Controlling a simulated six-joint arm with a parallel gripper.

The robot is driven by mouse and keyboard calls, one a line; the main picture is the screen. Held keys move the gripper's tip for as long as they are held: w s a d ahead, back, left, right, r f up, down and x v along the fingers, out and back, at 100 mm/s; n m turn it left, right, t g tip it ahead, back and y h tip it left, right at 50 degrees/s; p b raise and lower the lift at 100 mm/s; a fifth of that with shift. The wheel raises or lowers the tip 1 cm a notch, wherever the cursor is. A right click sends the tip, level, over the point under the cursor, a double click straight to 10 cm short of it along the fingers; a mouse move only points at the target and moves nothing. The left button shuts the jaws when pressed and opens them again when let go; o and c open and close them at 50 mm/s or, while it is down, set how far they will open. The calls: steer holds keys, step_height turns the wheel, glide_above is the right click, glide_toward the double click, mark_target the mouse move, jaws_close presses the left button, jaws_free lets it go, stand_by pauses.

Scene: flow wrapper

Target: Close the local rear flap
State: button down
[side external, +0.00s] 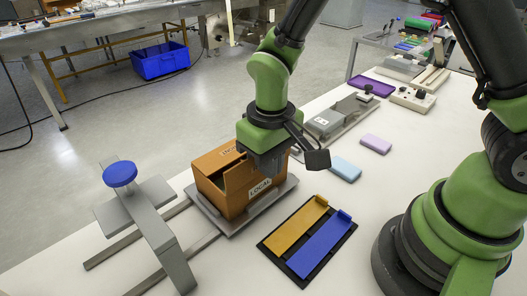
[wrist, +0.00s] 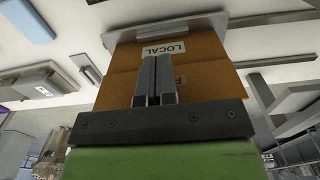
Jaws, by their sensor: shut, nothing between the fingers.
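An orange-brown carton (side external: 212,190) with a white LOCAL label (side external: 260,188) sits on a grey plate. Its top shows a panel (side external: 215,158) with a partly hidden label and a dark gap below it on the near left side. In the wrist view the carton (wrist: 205,50) fills the middle, with the LOCAL label (wrist: 163,48) and a second, mostly covered label (wrist: 180,83). My gripper (wrist: 155,62) is shut and empty, pointing at the carton's top. I cannot tell whether it touches. My gripper hides part of the top, and which panel is the rear flap is unclear.
A grey stand with a blue knob (side external: 120,174) rises left of the carton. A black tray (side external: 268,246) with yellow and blue bars lies at the front right. Light blue (side external: 345,168) and purple (side external: 376,143) blocks lie on the white table to the right.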

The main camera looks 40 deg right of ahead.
steer(key=shift+w, duration=1.1)
steer(key=r, duration=0.1)
steer(key=s+r, duration=0.1)
steer(key=r, duration=0.1)
steer(key=shift+r, duration=0.3)
